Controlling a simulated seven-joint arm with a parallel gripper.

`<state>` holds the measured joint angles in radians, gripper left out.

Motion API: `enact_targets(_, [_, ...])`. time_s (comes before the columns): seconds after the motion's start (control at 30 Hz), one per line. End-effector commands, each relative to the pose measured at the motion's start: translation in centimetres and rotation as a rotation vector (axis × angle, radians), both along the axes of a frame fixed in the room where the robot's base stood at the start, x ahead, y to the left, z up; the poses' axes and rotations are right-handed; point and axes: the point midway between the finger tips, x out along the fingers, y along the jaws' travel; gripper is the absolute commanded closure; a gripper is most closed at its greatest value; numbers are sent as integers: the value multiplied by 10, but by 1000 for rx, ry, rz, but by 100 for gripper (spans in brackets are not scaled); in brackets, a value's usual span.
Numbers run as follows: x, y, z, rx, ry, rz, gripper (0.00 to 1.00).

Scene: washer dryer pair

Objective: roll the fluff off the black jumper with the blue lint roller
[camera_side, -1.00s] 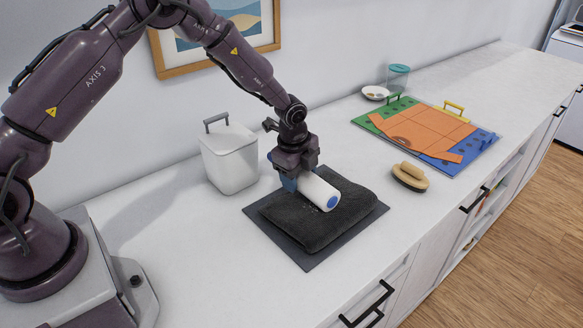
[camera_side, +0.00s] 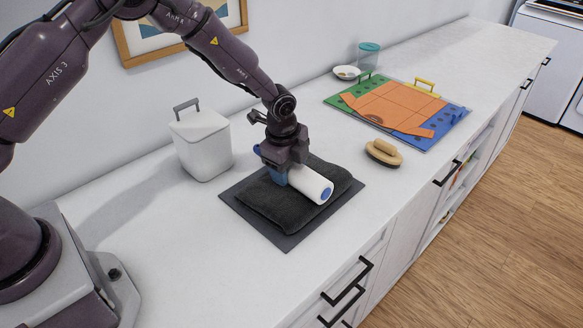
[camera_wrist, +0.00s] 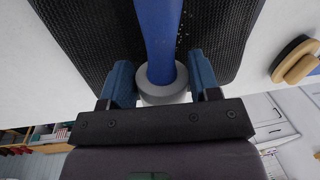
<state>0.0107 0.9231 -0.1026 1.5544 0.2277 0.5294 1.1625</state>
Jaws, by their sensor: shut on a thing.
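The black jumper (camera_side: 268,205) lies folded on a dark grey mat (camera_side: 237,215). The blue lint roller, with its white cylinder (camera_side: 310,184), lies across the jumper right of its middle and looks in contact with it, though I cannot be sure. A few pale fluff specks (camera_wrist: 188,28) show on the dark weave right of the handle. The fabric under the roller is hidden.
A white lidded bin (camera_side: 202,145) stands left behind the mat. A wooden brush (camera_side: 383,153) lies to the right. An orange cloth (camera_side: 396,106) lies on a coloured folding board, with a small dish (camera_side: 346,72) and teal-lidded jar (camera_side: 369,57) behind. The front counter is clear.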

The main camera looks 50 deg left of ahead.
Motion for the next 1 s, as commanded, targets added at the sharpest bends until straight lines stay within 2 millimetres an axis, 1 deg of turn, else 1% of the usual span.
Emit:
enact_targets(0.1, [-1,12,0,1,0,2,66])
enact_targets(1.0, [-3,94,0,1,0,2,66])
